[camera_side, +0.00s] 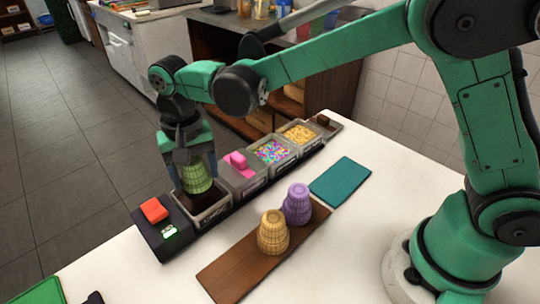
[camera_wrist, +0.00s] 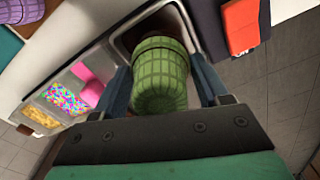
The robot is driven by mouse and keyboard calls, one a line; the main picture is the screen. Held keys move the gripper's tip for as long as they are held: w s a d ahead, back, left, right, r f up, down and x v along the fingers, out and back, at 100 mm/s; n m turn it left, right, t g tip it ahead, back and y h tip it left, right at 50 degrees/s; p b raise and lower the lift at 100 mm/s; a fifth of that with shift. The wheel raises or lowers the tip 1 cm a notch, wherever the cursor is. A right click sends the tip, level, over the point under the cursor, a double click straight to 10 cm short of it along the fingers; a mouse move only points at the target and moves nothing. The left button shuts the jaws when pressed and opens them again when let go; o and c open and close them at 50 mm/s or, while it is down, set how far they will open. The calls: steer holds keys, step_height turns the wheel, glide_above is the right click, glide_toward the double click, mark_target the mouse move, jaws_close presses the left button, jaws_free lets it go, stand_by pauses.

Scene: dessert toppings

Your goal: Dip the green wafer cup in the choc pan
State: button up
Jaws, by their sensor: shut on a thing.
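The green wafer cup (camera_side: 197,177) is held in my gripper (camera_side: 188,168), which is shut on it. In the wrist view the green cup (camera_wrist: 160,75) sits between the two fingers of my gripper (camera_wrist: 160,82). The choc pan (camera_side: 212,212) is a grey pan with dark brown contents, directly below the cup in the side view. In the wrist view part of the pan (camera_wrist: 117,40) shows around the cup. The cup is over or in the pan's opening; I cannot tell whether its lower edge touches the chocolate.
A pan with pink contents (camera_side: 238,165), a sprinkle pan (camera_side: 271,151) and a yellow-topping pan (camera_side: 299,134) continue the row. A red block (camera_side: 154,210) is at the near end. Purple (camera_side: 298,203) and tan (camera_side: 273,232) wafer cups stand on a wooden board (camera_side: 232,277). A teal mat (camera_side: 340,180) lies right.

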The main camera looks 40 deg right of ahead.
stand_by(0.3)
steer(key=shift+r, duration=2.3)
